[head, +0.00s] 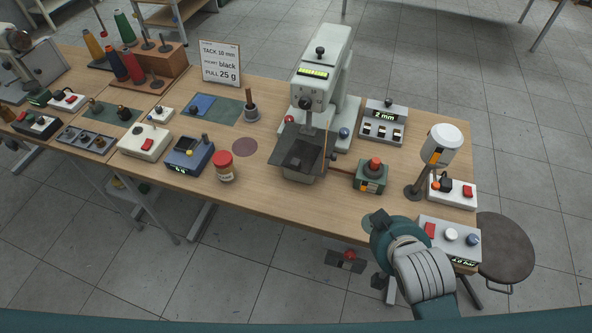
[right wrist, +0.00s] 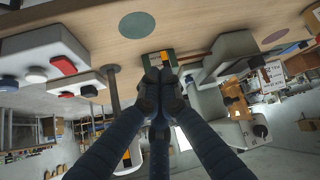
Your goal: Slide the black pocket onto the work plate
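The sewing machine (head: 325,62) stands at the table's back middle. A dark, see-through-looking sheet (head: 290,150) covers the area under its head, above a grey box-like base (head: 302,177). I cannot tell the black pocket or the work plate apart there. A blue flat piece (head: 203,105) lies on a dark green mat (head: 232,110) to the left. My right gripper (right wrist: 160,78) has its fingertips together, with nothing visible between them, near the green button box (right wrist: 157,59). My left gripper is out of view.
The green box with a red knob (head: 370,176) stands right of the machine, beside a white-headed lamp (head: 441,145). Switch boxes (head: 450,240) line the right edge. A red-lidded jar (head: 224,166) stands at the front, and a sign (head: 219,63) at the back.

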